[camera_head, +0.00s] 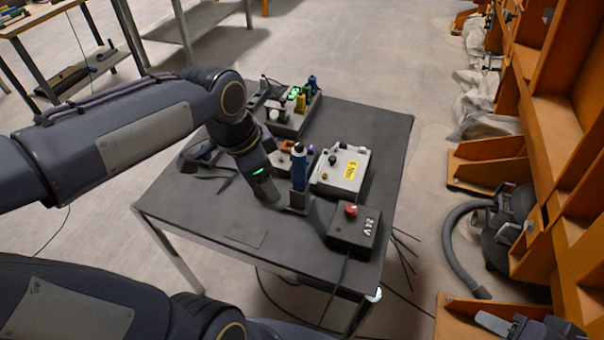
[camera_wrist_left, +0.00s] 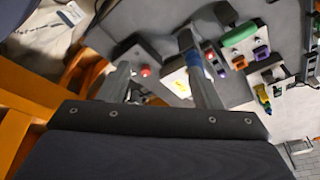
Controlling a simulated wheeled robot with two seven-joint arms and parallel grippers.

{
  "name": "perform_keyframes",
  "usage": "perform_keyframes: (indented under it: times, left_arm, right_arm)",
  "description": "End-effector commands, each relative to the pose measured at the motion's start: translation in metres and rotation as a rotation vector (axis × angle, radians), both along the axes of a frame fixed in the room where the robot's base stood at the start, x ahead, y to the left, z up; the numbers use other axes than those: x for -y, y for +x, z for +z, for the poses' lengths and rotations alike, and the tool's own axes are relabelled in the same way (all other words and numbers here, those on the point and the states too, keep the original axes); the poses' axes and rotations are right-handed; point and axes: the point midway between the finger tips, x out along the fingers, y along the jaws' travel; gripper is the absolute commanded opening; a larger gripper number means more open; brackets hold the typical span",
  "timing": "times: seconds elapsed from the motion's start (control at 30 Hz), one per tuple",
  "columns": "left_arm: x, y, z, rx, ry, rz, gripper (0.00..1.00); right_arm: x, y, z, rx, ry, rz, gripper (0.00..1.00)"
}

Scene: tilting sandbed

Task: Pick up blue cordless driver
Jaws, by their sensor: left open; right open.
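The blue cordless driver (camera_head: 299,168) stands upright near the middle of the dark grey table (camera_head: 245,237). A blue part of the driver (camera_wrist_left: 192,58) shows there beyond the right-hand finger, partly hidden.
A white box with a yellow label (camera_head: 341,170) stands right of the driver. A dark 24V box with a red button (camera_head: 353,228) is nearer. Orange frames (camera_head: 560,110) line the right side.

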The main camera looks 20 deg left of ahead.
Motion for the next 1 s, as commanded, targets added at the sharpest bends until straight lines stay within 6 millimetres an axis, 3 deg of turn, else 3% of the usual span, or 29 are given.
perform_keyframes:
  times: [0.13, 0.3, 0.43, 0.6, 1.0]
  left_arm:
    - [-0.002, 0.044, 0.006, -0.045, 0.099, -0.263, 0.58]
    - [-0.001, 0.104, -0.001, -0.106, 0.194, -0.636, 0.58]
    - [0.000, 0.134, -0.011, -0.135, 0.224, -0.832, 0.58]
    - [0.000, 0.150, -0.020, -0.151, 0.236, -0.946, 0.58]
    - [0.001, 0.151, -0.064, -0.156, 0.235, -0.957, 0.58]
  right_arm:
    - [0.000, 0.000, 0.007, 0.000, 0.000, 0.000, 0.42]
    - [0.000, 0.000, 0.014, 0.000, 0.000, 0.000, 0.42]
    - [0.000, 0.000, 0.017, 0.000, 0.000, 0.000, 0.42]
    - [0.000, 0.000, 0.018, 0.000, 0.000, 0.000, 0.42]
    - [0.000, 0.000, 0.022, 0.000, 0.000, 0.000, 0.42]
